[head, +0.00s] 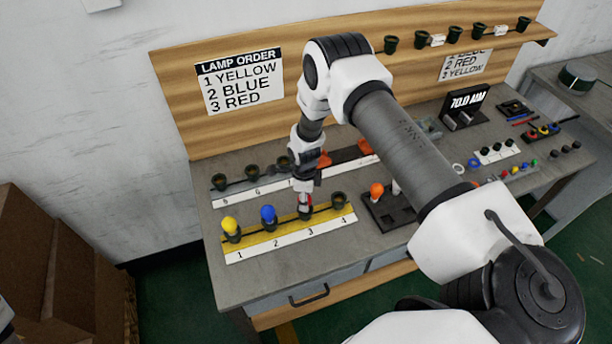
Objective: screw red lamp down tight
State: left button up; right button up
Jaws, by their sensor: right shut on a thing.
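The red lamp (305,200) is at position 3 on the yellow and white socket strip (285,243). Only a little of it shows below my right gripper (305,193), which comes down on it from above and is shut on it. The socket under it is a dark cup at position 3 (305,212). A yellow lamp (230,224) stands in socket 1 and a blue lamp (268,214) in socket 2. Socket 4 (339,198) is empty. How deep the red lamp sits cannot be told. My left gripper is not in view.
A lamp order sign (240,82) on the back board reads yellow, blue, red. A second socket strip (238,196) lies behind. An orange lamp (377,190) stands on a black holder to the right. My right arm hides part of the bench's middle.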

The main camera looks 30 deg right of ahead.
jog(key=m, duration=0.8)
jog(key=shift+f, duration=0.1)
jog(key=o, duration=1.1)
